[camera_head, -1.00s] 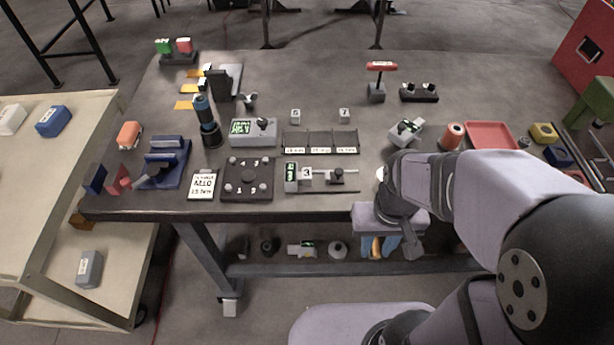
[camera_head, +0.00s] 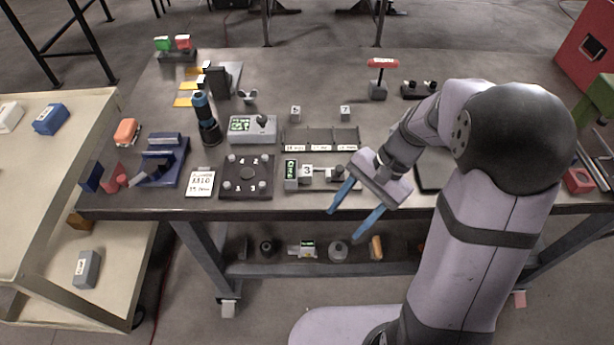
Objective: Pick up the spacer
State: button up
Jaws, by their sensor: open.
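Small pale cubes with numbers on them look like spacers. One marked 3 (camera_head: 307,171) sits at the digital gauge (camera_head: 291,172) near the table's front edge. Two more stand farther back, one at left (camera_head: 295,113) and one marked 7 (camera_head: 345,113). I cannot tell which cube is the task's spacer. My gripper (camera_head: 345,223), with two blue fingers, is open and empty. It hangs over the table's front edge, right of and nearer than the cube marked 3, touching no cube.
A three-slot dark tray (camera_head: 320,138) lies behind the gauge. A grey device with a screen (camera_head: 253,128) stands behind the plate. A red-handled tool (camera_head: 381,64) stands at the back.

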aim_at(339, 167)
jog(key=w+m+y, duration=0.2)
jog(key=w+m, duration=0.1)
jog(key=w, duration=0.1)
jog(key=w+a+m+t+y+b, duration=0.1)
jog(key=w+m+y, duration=0.1)
jog(key=w, duration=0.3)
jog(key=w+m+t+y+b, duration=0.1)
jog(key=w+m+y, duration=0.2)
jog(key=w, duration=0.2)
jog(key=shift+a+f+m+y, duration=0.25)
jog(key=shift+f+m+y, duration=0.05)
jog(key=shift+y, duration=0.1)
jog(key=shift+w+d+r+m+y, duration=0.2)
jog(key=shift+w+m+y, duration=0.2)
jog(key=shift+w, duration=0.3)
jog(key=shift+p+x, duration=0.9)
jog(key=shift+x, duration=0.7)
jog(key=shift+f+p+x, duration=0.25)
jog(key=shift+p+x, duration=0.7)
jog(key=shift+x, duration=1.15)
jog(key=shift+d, duration=0.15)
jog(key=c, duration=1.3)
jog(key=shift+r, duration=0.1)
